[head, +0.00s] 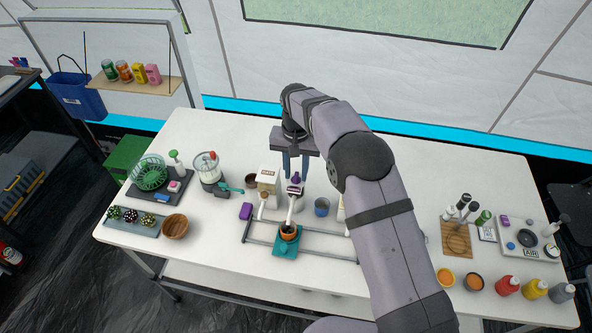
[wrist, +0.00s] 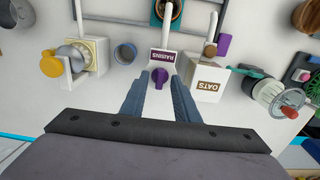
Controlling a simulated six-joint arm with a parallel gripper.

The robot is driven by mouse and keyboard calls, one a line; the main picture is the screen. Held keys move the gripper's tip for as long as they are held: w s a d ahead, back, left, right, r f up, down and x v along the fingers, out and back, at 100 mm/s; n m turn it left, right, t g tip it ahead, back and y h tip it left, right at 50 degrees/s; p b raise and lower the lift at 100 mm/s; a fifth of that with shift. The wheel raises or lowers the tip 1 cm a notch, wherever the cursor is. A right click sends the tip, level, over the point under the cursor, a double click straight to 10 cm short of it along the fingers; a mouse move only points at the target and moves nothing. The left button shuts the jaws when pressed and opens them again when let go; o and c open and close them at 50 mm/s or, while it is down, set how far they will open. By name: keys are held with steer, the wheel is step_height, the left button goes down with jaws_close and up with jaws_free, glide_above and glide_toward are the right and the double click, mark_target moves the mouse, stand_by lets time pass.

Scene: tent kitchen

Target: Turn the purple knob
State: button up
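In the head view the knob (head: 294,177) shows just below my fingertips. My gripper (wrist: 159,76) is open, with one blue-grey finger on each side of the knob in the wrist view. I see gaps between the fingers and the knob, and cannot tell how far the tips are from it in depth. In the head view my gripper (head: 294,176) points down over the dispenser.
An OATS dispenser (wrist: 208,86) stands close beside, and another with a yellow part (wrist: 90,52) is on the other side. A blue cup (head: 322,206), a purple block (head: 246,211) and an orange bowl (head: 288,232) on a teal stand (head: 286,247) are nearby.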

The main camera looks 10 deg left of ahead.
steer(key=shift+r+b, duration=1.15)
steer(key=shift+r, duration=2.55)
steer(key=o, duration=0.4)
steer(key=shift+o, duration=0.2)
steer(key=w+d+r+m, duration=0.1)
steer(key=w+d+r, duration=0.1)
steer(key=w+d, duration=0.15)
steer(key=n+y, duration=0.4)
steer(key=n, duration=0.4)
glide_toward(296, 175)
steer(key=s+d, duration=0.2)
steer(key=n, duration=0.3)
steer(key=w+a+n, duration=0.1)
steer(key=n, duration=0.7)
steer(key=shift+w+a+f+y, duration=0.25)
steer(key=shift+w+f+y, duration=0.05)
steer(key=shift+w+f, duration=0.1)
